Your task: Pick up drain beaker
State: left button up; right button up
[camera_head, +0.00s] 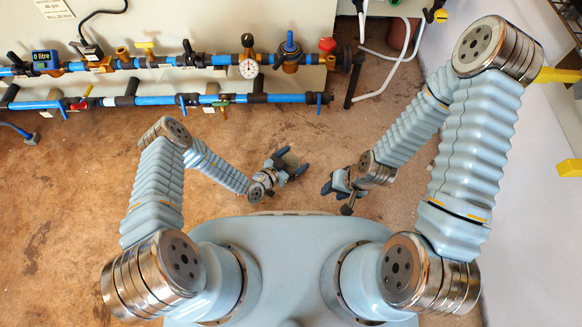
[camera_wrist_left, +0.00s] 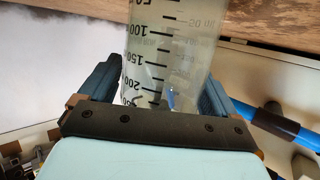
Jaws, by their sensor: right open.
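The clear drain beaker (camera_wrist_left: 165,45) with black graduations shows in the left wrist view. It lies between the two blue fingers of my left gripper (camera_wrist_left: 160,85), its sides lining up with their inner edges. I cannot tell if the fingers touch it. The gripper's black bar hides its near end. In the head view my left gripper (camera_head: 289,165) is above the floor, left of centre, with its fingers apart; I cannot make out the beaker there. My right gripper (camera_head: 336,187) is open, a little lower and to the right, with nothing visible in it.
A panel with blue pipes (camera_head: 160,100), valves and a pressure gauge (camera_head: 249,68) runs along the top left. White tubes (camera_head: 385,75) hang near the top centre. Bare brown floor (camera_head: 80,200) lies between the panel and my body. A pale wall stands at the right.

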pick_arm(q)
jog(key=c, duration=0.8)
jog(key=shift+r, duration=0.1)
